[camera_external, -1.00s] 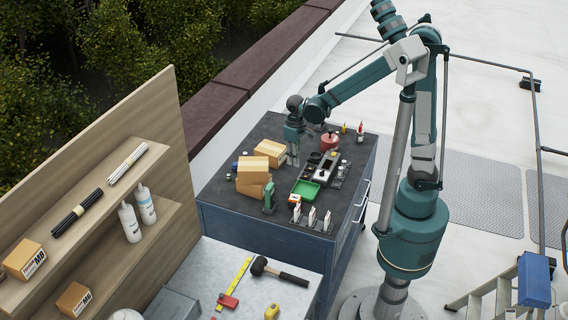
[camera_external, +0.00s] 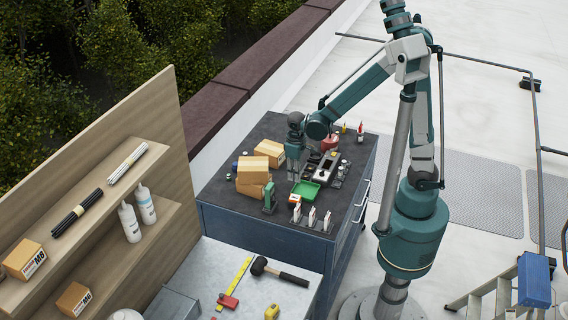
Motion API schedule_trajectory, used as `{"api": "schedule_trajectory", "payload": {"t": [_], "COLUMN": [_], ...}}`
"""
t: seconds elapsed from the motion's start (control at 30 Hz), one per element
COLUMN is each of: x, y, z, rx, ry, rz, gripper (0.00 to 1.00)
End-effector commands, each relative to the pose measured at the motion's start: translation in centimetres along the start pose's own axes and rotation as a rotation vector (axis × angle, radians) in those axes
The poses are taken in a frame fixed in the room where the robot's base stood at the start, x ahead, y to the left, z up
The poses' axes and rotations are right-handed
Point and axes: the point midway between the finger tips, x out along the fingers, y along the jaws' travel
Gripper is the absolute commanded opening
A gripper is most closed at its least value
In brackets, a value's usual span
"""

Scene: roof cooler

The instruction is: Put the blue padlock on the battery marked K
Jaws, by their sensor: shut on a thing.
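My gripper (camera_external: 293,175) is low over the dark workbench top (camera_external: 235,213), between the stacked cardboard boxes and the green tray. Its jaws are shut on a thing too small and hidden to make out. I cannot tell whether it is the blue padlock. Several small upright white pieces, including one at the front edge (camera_external: 311,217), stand in a row on the bench. Any letters on them are too small to read, so I cannot pick out the battery marked K.
Cardboard boxes (camera_external: 252,172) are stacked left of my gripper. A green tray (camera_external: 305,191) and a dark organizer (camera_external: 325,166) are to its right. A green upright object (camera_external: 269,196) stands in front. A red round container (camera_external: 330,142) is farther back. The bench's left front is clear.

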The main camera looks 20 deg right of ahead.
Motion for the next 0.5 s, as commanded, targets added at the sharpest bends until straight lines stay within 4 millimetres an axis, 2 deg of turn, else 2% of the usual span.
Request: {"api": "schedule_trajectory", "payload": {"t": [0.5], "x": [0.51], "y": [0.01], "z": [-0.03], "rx": [0.000], "ry": [0.000], "rz": [0.000], "gripper": [0.00]}}
